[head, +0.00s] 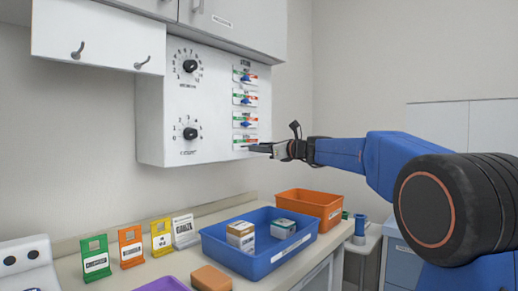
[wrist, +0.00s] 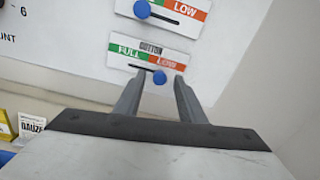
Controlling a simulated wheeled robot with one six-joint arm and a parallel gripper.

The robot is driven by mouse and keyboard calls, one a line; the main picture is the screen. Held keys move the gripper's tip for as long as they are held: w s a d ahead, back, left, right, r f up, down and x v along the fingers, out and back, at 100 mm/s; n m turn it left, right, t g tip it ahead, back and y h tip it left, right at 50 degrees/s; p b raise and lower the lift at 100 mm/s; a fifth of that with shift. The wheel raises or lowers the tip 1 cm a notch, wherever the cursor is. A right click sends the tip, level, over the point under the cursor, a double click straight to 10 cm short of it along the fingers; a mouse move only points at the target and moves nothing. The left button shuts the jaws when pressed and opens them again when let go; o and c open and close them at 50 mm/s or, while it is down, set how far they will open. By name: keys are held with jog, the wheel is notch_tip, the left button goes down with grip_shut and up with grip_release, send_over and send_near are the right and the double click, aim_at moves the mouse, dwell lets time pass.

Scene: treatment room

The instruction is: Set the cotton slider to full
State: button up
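The cotton slider (wrist: 124,51) is the lowest slider plate on the white wall panel, with a green FULL side at left and a red LOW side at right in the wrist view. Its round blue knob (wrist: 159,77) sits toward the right, LOW end of the dark slot. My gripper (wrist: 158,82) is open, with one finger to each side of the knob; I cannot tell whether either touches it. In the head view my gripper (head: 262,148) is at the panel's lower right, by the cotton slider (head: 245,139), and partly hides its lower edge.
Other sliders (head: 245,98) are stacked above, the nearest with its blue knob (wrist: 142,9) left. Two dials (head: 190,66) are left on the panel. Below, the counter holds a blue bin (head: 262,262), an orange bin (head: 318,202) and coloured label stands (head: 130,247).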

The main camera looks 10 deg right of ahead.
aim_at(241, 147)
jog(key=shift+w+a, duration=0.3)
grip_shut()
jog(key=shift+s+a, duration=0.8)
jog(key=shift+a, duration=0.25)
jog(key=shift+s+a, duration=0.75)
jog(key=shift+a, duration=0.3)
grip_release()
jog(key=shift+s+a, duration=0.1)
jog(key=shift+a, duration=0.05)
jog(key=v, duration=1.7)
jog(key=shift+s, duration=0.2)
